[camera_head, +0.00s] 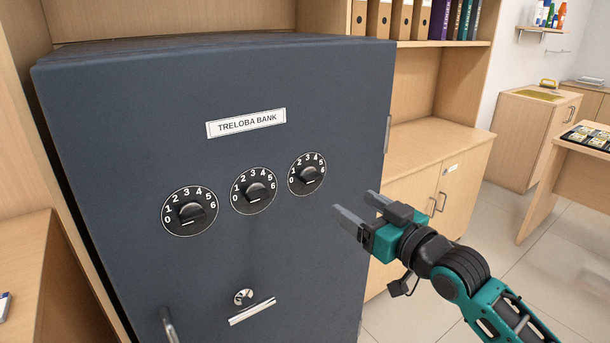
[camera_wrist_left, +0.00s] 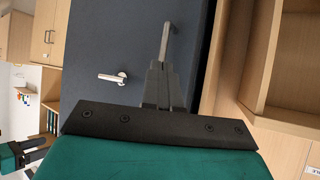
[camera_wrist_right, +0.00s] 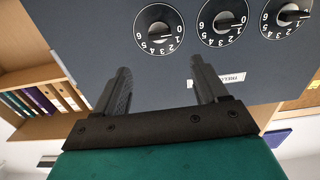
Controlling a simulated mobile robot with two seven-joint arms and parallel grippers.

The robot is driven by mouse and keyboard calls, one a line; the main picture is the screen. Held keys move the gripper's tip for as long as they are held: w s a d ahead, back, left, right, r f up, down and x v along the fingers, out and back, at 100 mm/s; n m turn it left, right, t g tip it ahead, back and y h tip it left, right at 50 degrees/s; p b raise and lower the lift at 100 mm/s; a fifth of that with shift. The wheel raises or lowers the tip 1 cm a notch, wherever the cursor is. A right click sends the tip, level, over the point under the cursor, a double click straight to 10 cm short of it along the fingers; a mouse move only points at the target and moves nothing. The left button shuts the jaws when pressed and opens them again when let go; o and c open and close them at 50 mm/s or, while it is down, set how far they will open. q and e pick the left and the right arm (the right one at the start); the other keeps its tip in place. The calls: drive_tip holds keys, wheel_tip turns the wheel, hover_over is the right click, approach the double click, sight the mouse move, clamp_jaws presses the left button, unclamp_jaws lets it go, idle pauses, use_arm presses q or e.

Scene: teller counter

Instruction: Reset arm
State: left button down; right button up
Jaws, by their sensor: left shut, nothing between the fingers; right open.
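My right gripper (camera_head: 355,210) is open and empty in front of the right side of a dark blue-grey safe (camera_head: 130,120) labelled "TRELOBA BANK" (camera_head: 246,123). The safe door bears three black dials, left (camera_head: 190,211), middle (camera_head: 254,191) and right (camera_head: 307,174). In the right wrist view the open fingers (camera_wrist_right: 160,85) point toward the safe front, with the dials beyond them. My left gripper is outside the head view. In the left wrist view its fingers (camera_wrist_left: 165,85) are shut and empty, close to the safe's handle (camera_wrist_left: 169,40); whether they touch it I cannot tell.
A wooden cabinet (camera_head: 430,150) with binders above stands right of the safe. A desk (camera_head: 565,170) with a tray is at far right. Tiled floor lies open between.

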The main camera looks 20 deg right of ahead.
use_arm(q)
drive_tip(key=r+p, duration=0.1)
drive_tip(key=a+r+p, duration=0.1)
drive_tip(key=p, duration=0.1)
drive_tip(key=r+p, duration=0.1)
drive_tip(key=p, duration=0.1)
drive_tip(key=shift+s+a+y, duration=0.25)
drive_tip(key=shift+s+y, duration=0.15)
use_arm(e)
drive_tip(key=s+a+f+g+h, duration=0.2)
drive_tip(key=s+f+g, duration=0.1)
drive_tip(key=s+f, duration=0.7)
drive_tip(key=s+a+f+m+g+h, duration=0.1)
drive_tip(key=s+a+f+g+h, duration=0.1)
drive_tip(key=s+f, duration=0.9)
wheel_tip(320, 180, down, 4)
drive_tip(key=shift+a+f+m+g, duration=0.1)
drive_tip(key=shift+a+m+g, duration=0.2)
drive_tip(key=shift+a+g, duration=0.25)
